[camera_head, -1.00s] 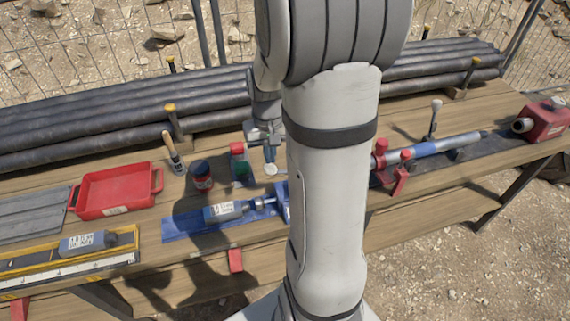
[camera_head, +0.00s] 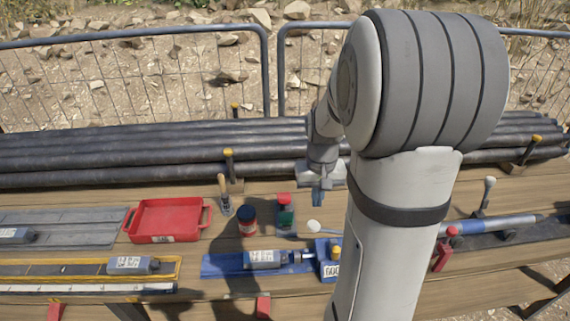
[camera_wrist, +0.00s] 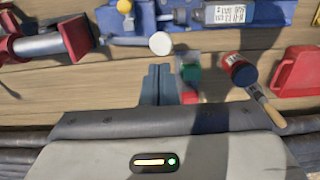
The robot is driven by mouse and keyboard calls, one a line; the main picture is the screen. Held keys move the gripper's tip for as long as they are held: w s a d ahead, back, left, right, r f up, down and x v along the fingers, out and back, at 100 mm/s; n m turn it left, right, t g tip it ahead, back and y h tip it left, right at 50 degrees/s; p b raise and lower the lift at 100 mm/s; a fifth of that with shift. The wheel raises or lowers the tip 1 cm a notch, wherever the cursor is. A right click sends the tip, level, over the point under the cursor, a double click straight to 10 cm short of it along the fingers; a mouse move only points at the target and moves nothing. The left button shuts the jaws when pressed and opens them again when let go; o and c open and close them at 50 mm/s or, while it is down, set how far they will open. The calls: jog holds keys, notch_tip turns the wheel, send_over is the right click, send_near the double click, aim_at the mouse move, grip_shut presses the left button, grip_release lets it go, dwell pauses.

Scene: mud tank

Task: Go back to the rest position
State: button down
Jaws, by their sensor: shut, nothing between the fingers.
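My gripper (camera_head: 320,196) hangs over the wooden bench, between the stacked dark pipes and the blue fixture. In the wrist view my gripper (camera_wrist: 159,72) has its two fingers together, with nothing between them. A white round knob (camera_head: 313,226) is just in front of the fingertips, and it also shows in the wrist view (camera_wrist: 160,43). A green and red item (camera_head: 285,215) stands left of the fingers. My arm hides part of the bench at the right.
A blue fixture (camera_head: 222,267) carries a grey cylinder (camera_head: 262,259). A dark jar (camera_head: 247,221), a brush (camera_head: 224,197) and a red tray (camera_head: 137,226) stand to the left. Dark pipes (camera_head: 120,160) lie along the back, before a wire fence (camera_head: 150,85). A red clamp (camera_head: 443,252) is at the right.

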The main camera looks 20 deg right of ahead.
jog(key=s+a+r+n+t, duration=0.3)
jog(key=s+a+r, duration=0.6)
jog(key=s+a, duration=0.3)
jog(key=shift+s+a+r, duration=0.3)
jog(key=shift+s+r, duration=0.1)
